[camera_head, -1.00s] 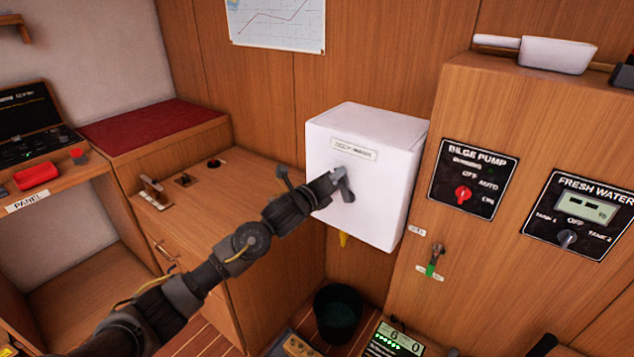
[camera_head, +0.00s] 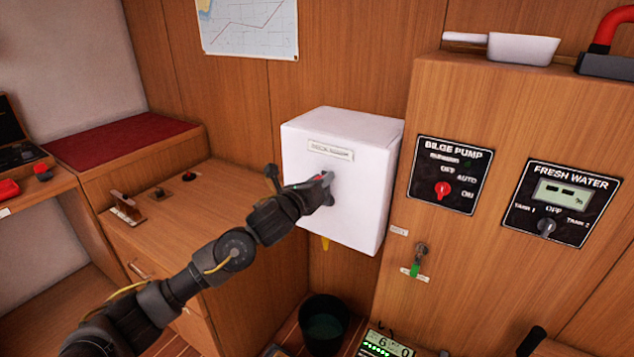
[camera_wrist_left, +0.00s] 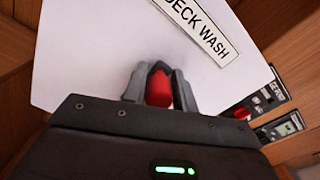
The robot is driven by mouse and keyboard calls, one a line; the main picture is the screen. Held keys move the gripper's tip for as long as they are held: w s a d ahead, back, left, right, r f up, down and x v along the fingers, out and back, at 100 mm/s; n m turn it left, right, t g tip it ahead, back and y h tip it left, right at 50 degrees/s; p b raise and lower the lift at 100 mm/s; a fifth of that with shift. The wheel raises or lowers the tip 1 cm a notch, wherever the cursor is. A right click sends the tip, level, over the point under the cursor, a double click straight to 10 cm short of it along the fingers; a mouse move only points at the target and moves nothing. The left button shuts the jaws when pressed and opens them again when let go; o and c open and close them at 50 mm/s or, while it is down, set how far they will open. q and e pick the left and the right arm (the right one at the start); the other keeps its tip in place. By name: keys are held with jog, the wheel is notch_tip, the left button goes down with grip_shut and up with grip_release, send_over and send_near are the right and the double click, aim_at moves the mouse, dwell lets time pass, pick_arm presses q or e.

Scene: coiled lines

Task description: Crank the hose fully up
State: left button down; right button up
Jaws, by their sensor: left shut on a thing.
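The white hose reel box (camera_head: 345,222) is fixed to the wood wall, with a label on its front that reads "DECK WASH" in the left wrist view (camera_wrist_left: 200,30). My left gripper (camera_head: 322,187) is at the front of the box, shut on a red crank knob (camera_wrist_left: 159,90). In the left wrist view the knob sits between the two fingers. The rest of the crank is mostly hidden behind my gripper. My right gripper is not in view.
A dark bucket (camera_head: 324,325) stands on the floor below the box. A cabinet with the bilge pump panel (camera_head: 450,175) and fresh water panel (camera_head: 560,208) rises close on the right. A wooden counter (camera_head: 190,215) lies to the left.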

pick_arm(q)
jog(key=shift+s+d, duration=0.15)
jog(key=shift+d, duration=0.25)
jog(key=shift+f, duration=0.1)
jog(key=c, duration=1.4)
grip_release()
jog(key=shift+o, duration=1)
jog(key=shift+d, duration=0.1)
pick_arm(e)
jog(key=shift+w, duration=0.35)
pick_arm(q)
jog(key=shift+a, duration=0.35)
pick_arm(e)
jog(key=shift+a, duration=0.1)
